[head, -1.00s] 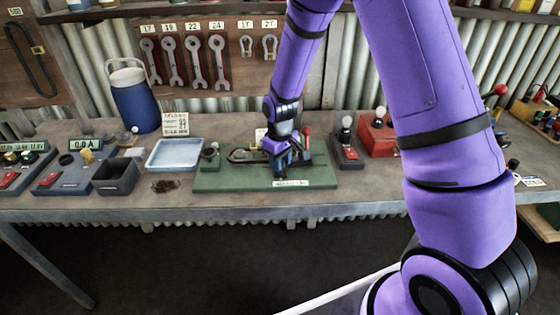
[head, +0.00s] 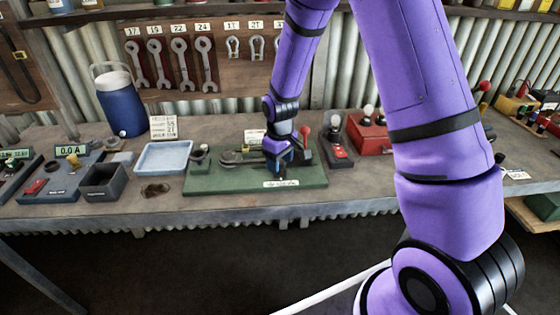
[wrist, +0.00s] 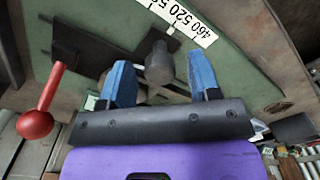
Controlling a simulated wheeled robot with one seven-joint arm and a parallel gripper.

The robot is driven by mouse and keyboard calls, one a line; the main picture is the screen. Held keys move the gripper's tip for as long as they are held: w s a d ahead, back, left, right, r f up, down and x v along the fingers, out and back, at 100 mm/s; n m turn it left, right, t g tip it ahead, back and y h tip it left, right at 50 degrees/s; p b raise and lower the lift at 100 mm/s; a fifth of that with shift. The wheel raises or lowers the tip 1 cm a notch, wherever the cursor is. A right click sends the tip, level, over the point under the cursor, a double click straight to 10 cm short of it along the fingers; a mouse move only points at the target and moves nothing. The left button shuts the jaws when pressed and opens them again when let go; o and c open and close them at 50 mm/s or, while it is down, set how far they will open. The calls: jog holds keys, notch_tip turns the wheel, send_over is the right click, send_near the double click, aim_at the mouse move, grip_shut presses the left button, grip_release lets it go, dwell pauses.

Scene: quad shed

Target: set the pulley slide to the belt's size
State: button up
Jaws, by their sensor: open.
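The pulley slide rig has a green base plate (head: 225,184) on the bench. In the wrist view a white scale strip (wrist: 185,18) shows 460, 520 and part of another number. A grey cylindrical post (wrist: 160,64) stands on a dark slide bar (wrist: 118,42) beside the scale. My gripper (wrist: 158,80) is open, with its blue fingers on either side of the post; I cannot tell whether they touch it. A lever with a red knob (wrist: 35,124) stands to the left in that view; the knob also shows in the head view (head: 306,132). My gripper hides part of the slide in the head view.
A pale blue tray (head: 163,157) and a dark bin (head: 102,182) stand left of the rig. A bulb stand (head: 338,152) and a red box (head: 368,135) are close on its right. Wrenches (head: 180,62) and a belt (head: 20,70) hang behind.

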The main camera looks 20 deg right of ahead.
notch_tip(320, 180, up, 11)
jog(key=shift+f, duration=0.15)
dwell(0.7)
jog(key=s+d+r+m+t, duration=0.3)
jog(key=s+r, duration=0.9)
jog(key=r, duration=0.5)
jog(key=s+r+m+t, duration=0.1)
jog(key=s+r, duration=0.1)
jog(key=s, duration=0.6)
jog(key=s+d+r+m+t, duration=0.1)
jog(key=s+r, duration=0.2)
jog(key=s, duration=0.5)
jog(key=shift+s+r, duration=0.35)
